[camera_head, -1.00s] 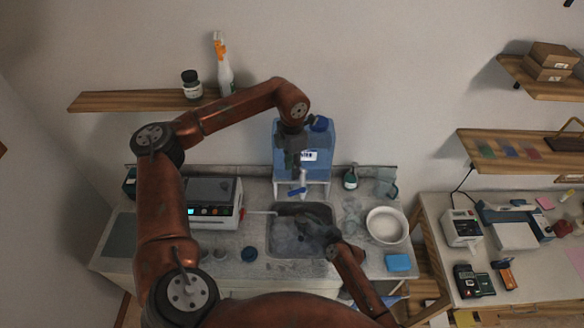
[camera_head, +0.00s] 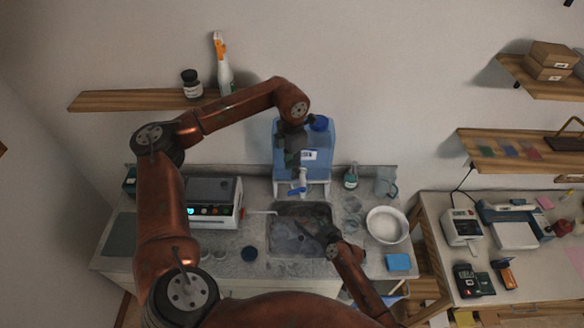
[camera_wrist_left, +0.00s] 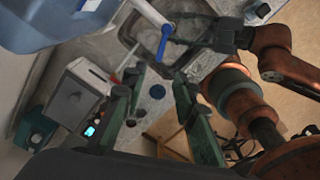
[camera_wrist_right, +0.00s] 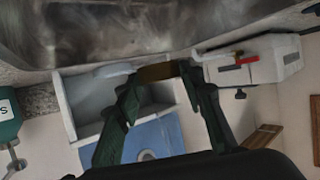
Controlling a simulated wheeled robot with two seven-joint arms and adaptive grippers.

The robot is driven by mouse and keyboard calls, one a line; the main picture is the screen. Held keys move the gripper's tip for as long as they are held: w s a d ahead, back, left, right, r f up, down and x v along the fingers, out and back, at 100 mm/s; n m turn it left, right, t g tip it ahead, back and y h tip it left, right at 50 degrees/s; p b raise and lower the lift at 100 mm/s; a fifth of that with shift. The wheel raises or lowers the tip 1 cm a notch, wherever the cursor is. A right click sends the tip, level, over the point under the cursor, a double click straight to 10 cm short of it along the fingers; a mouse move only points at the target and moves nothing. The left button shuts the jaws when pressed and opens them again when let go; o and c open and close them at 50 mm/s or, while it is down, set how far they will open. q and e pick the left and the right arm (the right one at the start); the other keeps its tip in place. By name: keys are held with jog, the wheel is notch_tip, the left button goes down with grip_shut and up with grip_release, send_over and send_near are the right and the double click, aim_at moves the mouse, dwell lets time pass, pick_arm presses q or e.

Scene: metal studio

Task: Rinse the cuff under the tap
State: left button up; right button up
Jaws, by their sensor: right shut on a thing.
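The tap with a blue lever (camera_head: 297,191) is at the front of a blue water container (camera_head: 320,148), above the sink (camera_head: 272,232). The lever also shows in the left wrist view (camera_wrist_left: 164,44). My left gripper (camera_head: 292,158) is in front of the container; its fingers (camera_wrist_left: 158,80) are apart and empty, clear of the lever. My right gripper (camera_head: 318,234) is low over the sink. In the right wrist view it is shut on a small brown piece (camera_wrist_right: 157,72), apparently the cuff, mostly hidden by the fingertips. I cannot make out any water stream.
Left of the sink stands a grey device (camera_head: 213,200). Right of it are a white bowl (camera_head: 386,225), a clear jug (camera_head: 385,182), a green bottle (camera_head: 351,177) and a blue sponge (camera_head: 398,262). A dark blue cap (camera_head: 249,254) lies at the front left.

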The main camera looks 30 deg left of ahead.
aim_at(292, 192)
pick_arm(q)
jog(key=shift+f, duration=0.1)
notch_tip(292, 192, down, 12)
jog(key=shift+r, duration=0.1)
dwell(0.5)
grip_shut()
dwell(0.5)
